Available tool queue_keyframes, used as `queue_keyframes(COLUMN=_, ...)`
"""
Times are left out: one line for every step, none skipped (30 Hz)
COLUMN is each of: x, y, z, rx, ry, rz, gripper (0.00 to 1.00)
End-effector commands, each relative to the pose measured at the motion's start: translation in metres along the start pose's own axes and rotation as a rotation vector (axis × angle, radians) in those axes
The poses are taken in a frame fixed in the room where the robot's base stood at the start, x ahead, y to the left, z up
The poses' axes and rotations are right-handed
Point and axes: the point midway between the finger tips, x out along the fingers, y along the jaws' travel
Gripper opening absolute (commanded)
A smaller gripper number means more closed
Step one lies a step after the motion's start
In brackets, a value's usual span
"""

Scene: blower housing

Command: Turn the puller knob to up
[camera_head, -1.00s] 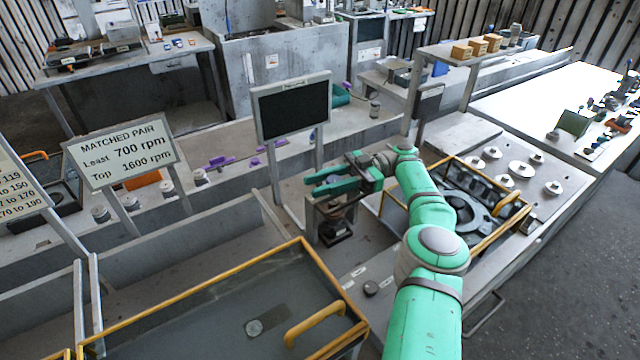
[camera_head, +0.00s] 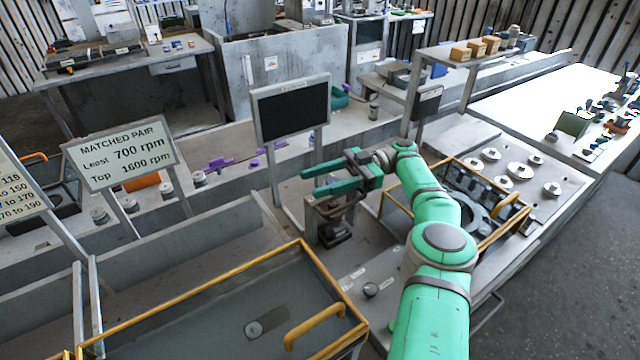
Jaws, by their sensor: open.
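A small dark round knob (camera_head: 371,289) stands on the grey bench top at the front, with small white labels beside it. It is likely the puller knob; which way it points is too small to tell. My gripper (camera_head: 308,183) is open and empty, its green fingers reaching left below the dark screen. It is above and to the left of the knob, clearly apart from it. A dark puller-like fixture (camera_head: 334,232) stands on the bench below my gripper, partly covered by the fingers.
A yellow-railed tray (camera_head: 215,290) lies left of the knob. The dark screen (camera_head: 292,108) stands behind my gripper. A sign (camera_head: 122,152) stands at left.

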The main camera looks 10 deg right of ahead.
Motion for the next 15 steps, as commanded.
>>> queue_keyframes(x=-0.001, y=-0.001, z=-0.010, rx=-0.004, ry=0.001, rz=-0.001, gripper=0.49)
queue_keyframes(x=-0.001, y=-0.001, z=-0.015, rx=-0.005, ry=0.001, rz=0.000, gripper=0.49)
queue_keyframes(x=0.000, y=-0.003, z=-0.017, rx=-0.001, ry=0.002, rz=0.000, gripper=0.49)
queue_keyframes(x=0.001, y=-0.005, z=-0.018, rx=-0.001, ry=0.002, rz=-0.001, gripper=0.49)
queue_keyframes(x=0.001, y=-0.006, z=-0.021, rx=-0.002, ry=0.002, rz=0.000, gripper=0.49)
queue_keyframes(x=0.002, y=-0.008, z=-0.024, rx=-0.002, ry=0.002, rz=0.000, gripper=0.49)
queue_keyframes(x=0.002, y=-0.010, z=-0.026, rx=-0.001, ry=0.002, rz=-0.001, gripper=0.49)
queue_keyframes(x=0.003, y=-0.012, z=-0.028, rx=-0.002, ry=0.001, rz=0.000, gripper=0.49)
queue_keyframes(x=0.005, y=-0.014, z=-0.031, rx=-0.003, ry=0.001, rz=-0.001, gripper=0.49)
queue_keyframes(x=0.005, y=-0.016, z=-0.033, rx=-0.003, ry=0.001, rz=0.000, gripper=0.49)
queue_keyframes(x=0.006, y=-0.018, z=-0.035, rx=-0.003, ry=0.001, rz=0.000, gripper=0.49)
queue_keyframes(x=0.007, y=-0.020, z=-0.039, rx=-0.004, ry=0.001, rz=0.000, gripper=0.49)
queue_keyframes(x=0.008, y=-0.022, z=-0.043, rx=-0.005, ry=0.002, rz=0.000, gripper=0.49)
queue_keyframes(x=0.009, y=-0.024, z=-0.045, rx=-0.005, ry=0.001, rz=0.001, gripper=0.49)
queue_keyframes(x=0.010, y=-0.027, z=-0.049, rx=-0.004, ry=0.001, rz=0.000, gripper=0.49)
